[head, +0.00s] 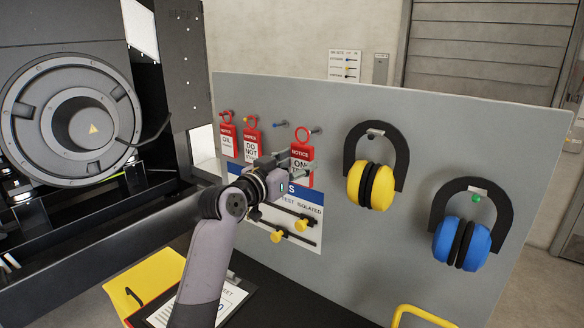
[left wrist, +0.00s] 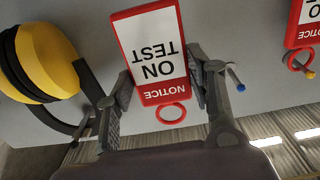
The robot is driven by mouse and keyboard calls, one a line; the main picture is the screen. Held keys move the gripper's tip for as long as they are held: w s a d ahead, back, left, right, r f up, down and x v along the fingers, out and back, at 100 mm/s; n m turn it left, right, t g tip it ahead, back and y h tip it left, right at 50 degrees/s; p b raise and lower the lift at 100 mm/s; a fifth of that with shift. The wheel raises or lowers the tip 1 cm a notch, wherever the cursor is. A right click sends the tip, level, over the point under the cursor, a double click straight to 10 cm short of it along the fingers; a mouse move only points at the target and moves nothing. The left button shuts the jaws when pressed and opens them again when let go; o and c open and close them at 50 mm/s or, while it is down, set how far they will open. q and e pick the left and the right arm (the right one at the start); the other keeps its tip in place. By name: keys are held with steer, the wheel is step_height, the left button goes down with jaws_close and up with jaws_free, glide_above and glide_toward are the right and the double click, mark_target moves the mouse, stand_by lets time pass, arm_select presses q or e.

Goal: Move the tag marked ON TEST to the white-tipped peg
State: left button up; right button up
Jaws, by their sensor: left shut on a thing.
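The ON TEST tag (head: 301,157) is a red and white NOTICE tag with a red ring on top. My left gripper (head: 286,163) is shut on it, in front of the grey board. In the left wrist view the tag (left wrist: 158,60) appears upside down between the two fingers, and no peg shows through its ring. A pale-tipped peg (head: 317,130) shows just right of the ring; I cannot be sure its tip is white. A blue-tipped peg (head: 281,124) to its left is bare; it also shows in the left wrist view (left wrist: 236,78). My right gripper is out of view.
A DO NOT tag (head: 252,143) and an OIL tag (head: 228,139) hang at the left. Yellow earmuffs (head: 370,187) and blue earmuffs (head: 462,243) hang at the right. A printed panel with yellow-knobbed bars (head: 300,225) lies below the gripper. A genset (head: 80,125) stands left.

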arm_select(q)
steer(key=shift+b+x, duration=0.45)
steer(key=shift+x, duration=1.4)
steer(key=shift+w+d+f+b, duration=0.25)
steer(key=shift+w+f+b, duration=0.2)
steer(key=shift+f, duration=0.15)
steer(key=o, duration=1.1)
steer(key=shift+o, duration=0.2)
